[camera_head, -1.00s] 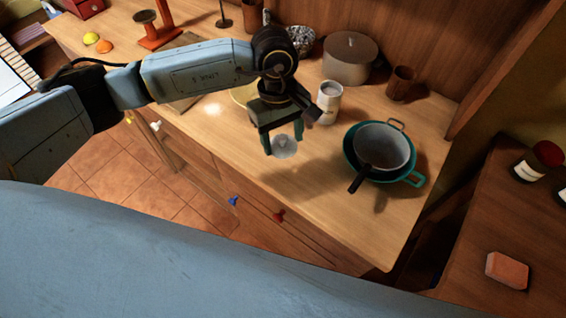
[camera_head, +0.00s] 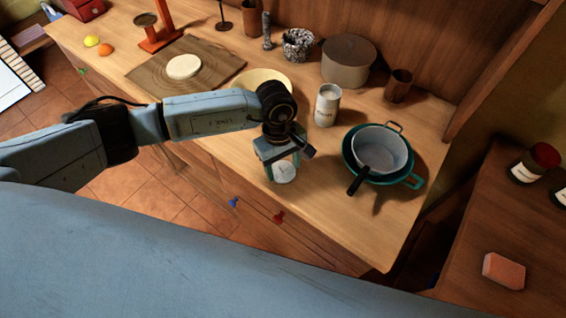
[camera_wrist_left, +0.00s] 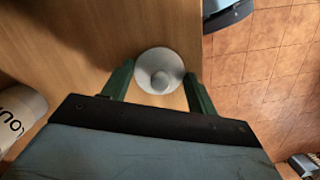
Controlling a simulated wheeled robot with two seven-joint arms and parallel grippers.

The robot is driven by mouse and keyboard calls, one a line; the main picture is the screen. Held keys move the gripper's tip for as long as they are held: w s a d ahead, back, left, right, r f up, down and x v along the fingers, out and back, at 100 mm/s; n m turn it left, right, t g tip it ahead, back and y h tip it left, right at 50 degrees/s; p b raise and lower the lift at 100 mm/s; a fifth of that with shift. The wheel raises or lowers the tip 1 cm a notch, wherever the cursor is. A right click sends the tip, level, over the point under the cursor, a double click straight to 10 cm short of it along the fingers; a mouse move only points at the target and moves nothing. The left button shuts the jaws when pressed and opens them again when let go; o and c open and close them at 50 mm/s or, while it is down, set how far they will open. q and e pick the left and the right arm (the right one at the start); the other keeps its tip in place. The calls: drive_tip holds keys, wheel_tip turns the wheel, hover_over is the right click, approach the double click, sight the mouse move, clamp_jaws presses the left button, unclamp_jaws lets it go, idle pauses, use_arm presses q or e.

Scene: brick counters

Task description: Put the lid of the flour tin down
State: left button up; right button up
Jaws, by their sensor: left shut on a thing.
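The flour tin (camera_head: 327,106) is a white cylinder with dark lettering, standing upright on the counter without its lid. Part of it shows at the left edge of the left wrist view (camera_wrist_left: 18,115). The lid (camera_head: 283,172) is a pale round disc with a knob, near the counter's front edge, left of and nearer than the tin. My left gripper (camera_head: 281,168) is shut on the lid. In the left wrist view the lid (camera_wrist_left: 160,70) sits between the green fingers. I cannot tell whether it touches the counter. My right gripper is not in view.
A grey pan sits in a teal pan (camera_head: 414,181) to the right. Behind stand a lidded pot (camera_head: 347,66), a brown cup (camera_head: 398,86) and a speckled bowl (camera_head: 298,45). A yellow plate (camera_head: 262,77) lies behind my arm. The counter between lid and pans is clear.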

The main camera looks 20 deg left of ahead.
use_arm(q)
drive_tip(key=shift+f, duration=0.15)
drive_tip(key=o, duration=0.9)
drive_tip(key=shift+o, duration=0.2)
drive_tip(key=shift+r, duration=0.2)
wheel_tip(320, 180, up, 12)
drive_tip(key=w+a+b, duration=0.1)
drive_tip(key=shift+a, duration=0.15)
drive_tip(key=shift+w, duration=0.1)
